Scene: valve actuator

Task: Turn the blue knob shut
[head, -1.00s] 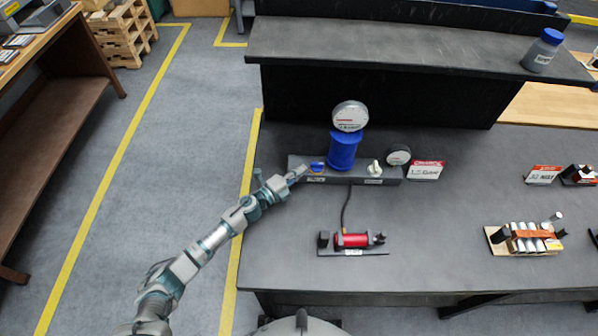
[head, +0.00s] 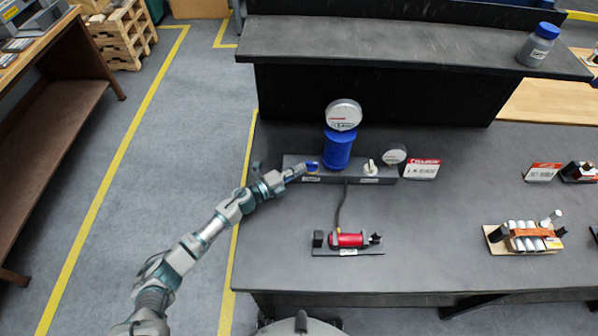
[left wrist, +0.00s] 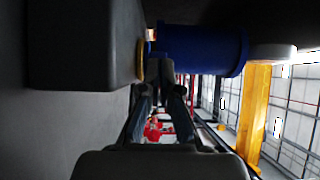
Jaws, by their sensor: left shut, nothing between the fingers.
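My right gripper is not in view.
A white knob (head: 370,167) and a second gauge (head: 394,154) are at the block's right end, next to a red and white sign (head: 422,168). A red cylinder (head: 347,240) on a small base lies in front, joined by a dark hose. A raised shelf (head: 400,45) stands behind.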

